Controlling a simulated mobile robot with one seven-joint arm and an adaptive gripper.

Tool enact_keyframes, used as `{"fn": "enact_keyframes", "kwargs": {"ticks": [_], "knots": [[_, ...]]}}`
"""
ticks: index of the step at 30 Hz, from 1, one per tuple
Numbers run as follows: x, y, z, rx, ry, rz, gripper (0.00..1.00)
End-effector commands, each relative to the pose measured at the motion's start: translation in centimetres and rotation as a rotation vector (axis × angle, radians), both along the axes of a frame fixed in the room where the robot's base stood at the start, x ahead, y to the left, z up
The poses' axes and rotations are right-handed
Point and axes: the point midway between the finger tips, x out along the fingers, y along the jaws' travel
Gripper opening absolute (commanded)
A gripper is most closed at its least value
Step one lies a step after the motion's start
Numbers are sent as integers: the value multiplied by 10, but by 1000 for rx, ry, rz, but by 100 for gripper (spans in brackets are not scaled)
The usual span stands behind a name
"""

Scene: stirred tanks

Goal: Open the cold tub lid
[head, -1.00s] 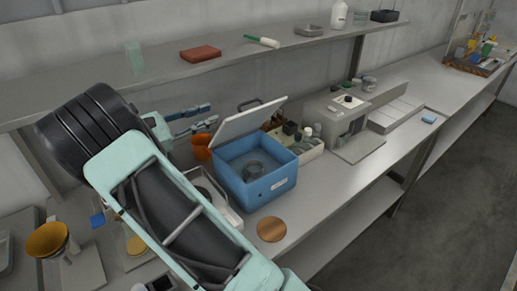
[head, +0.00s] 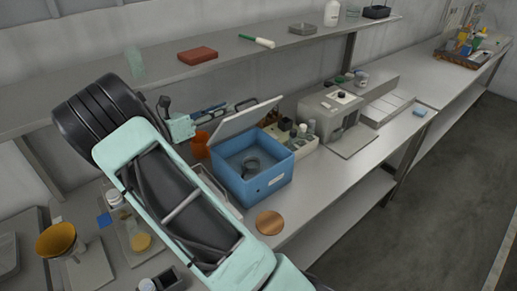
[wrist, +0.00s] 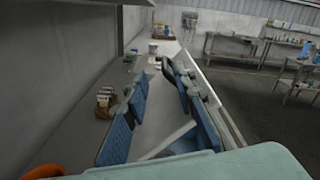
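The cold tub (head: 268,185) is an open blue box on the bench in the head view, with a dark round fitting inside. My gripper (head: 222,108) is behind the lid, close to the handle. In the wrist view my gripper (wrist: 160,84) has its two blue-padded fingers apart, with nothing visibly clamped. A pale panel, apparently the lid (wrist: 176,138), shows low between the fingers. Contact with the lid cannot be told.
An orange cup (head: 201,146) stands left of the tub. A box of bottles (head: 303,138) and a grey instrument (head: 330,112) stand to its right. A copper disc (head: 269,222) lies in front. A shelf (head: 120,95) runs above the bench.

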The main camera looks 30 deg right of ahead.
Motion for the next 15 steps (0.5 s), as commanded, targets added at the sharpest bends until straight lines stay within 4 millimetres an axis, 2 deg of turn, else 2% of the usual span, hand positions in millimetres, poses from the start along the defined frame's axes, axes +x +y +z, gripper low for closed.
{"fn": "enact_keyframes", "kwargs": {"ticks": [1,8,15], "knots": [[1,-12,1,-1,-1,-4,24],[7,-57,1,-1,-3,-5,24],[-31,-61,-28,1,0,-1,24]]}}
